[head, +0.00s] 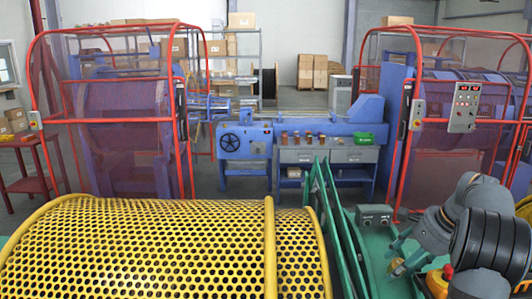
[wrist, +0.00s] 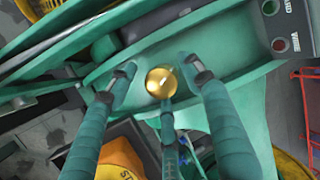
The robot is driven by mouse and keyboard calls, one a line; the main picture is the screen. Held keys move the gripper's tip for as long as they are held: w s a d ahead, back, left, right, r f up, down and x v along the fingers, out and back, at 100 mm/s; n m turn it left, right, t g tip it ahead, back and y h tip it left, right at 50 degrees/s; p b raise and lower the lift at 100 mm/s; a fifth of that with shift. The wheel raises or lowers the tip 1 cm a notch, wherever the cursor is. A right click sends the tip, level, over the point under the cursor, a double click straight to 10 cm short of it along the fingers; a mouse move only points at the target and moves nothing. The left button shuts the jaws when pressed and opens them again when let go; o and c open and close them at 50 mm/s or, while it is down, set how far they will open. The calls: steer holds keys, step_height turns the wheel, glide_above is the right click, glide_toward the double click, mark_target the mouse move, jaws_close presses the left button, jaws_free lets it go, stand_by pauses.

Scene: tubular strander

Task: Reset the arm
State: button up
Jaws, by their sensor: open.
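My gripper (head: 394,256) is at the right of the head view, low over the green machine frame. In the wrist view, its two fingers (wrist: 158,70) are spread apart and neither touches anything that I can see. A small yellowish spot by the gripper in the head view (head: 397,267) may be the same knob. I cannot tell the exact depth between the fingertips and the knob.
A grey button box (head: 374,217) stands on the green frame near my gripper; it also shows in the wrist view (wrist: 285,25). A yellow-orange stop-button housing (wrist: 118,158) is close below. A yellow perforated guard (head: 150,250) fills the lower left. Red mesh cages (head: 120,110) stand behind.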

steer(key=shift+w+a+r+n+g+p, duration=0.15)
steer(key=shift+r+n+g+p, duration=0.2)
steer(key=shift+n+p, duration=0.7)
steer(key=n+g+h+p, duration=0.1)
steer(key=n+p, duration=0.2)
steer(key=n, duration=0.2)
steer(key=shift+f, duration=0.15)
steer(key=n, duration=0.1)
steer(key=n+h+p, duration=0.1)
steer(key=n, duration=0.1)
steer(key=shift+f+g, duration=0.25)
steer(key=shift+f, duration=0.05)
steer(key=shift+r, duration=0.1)
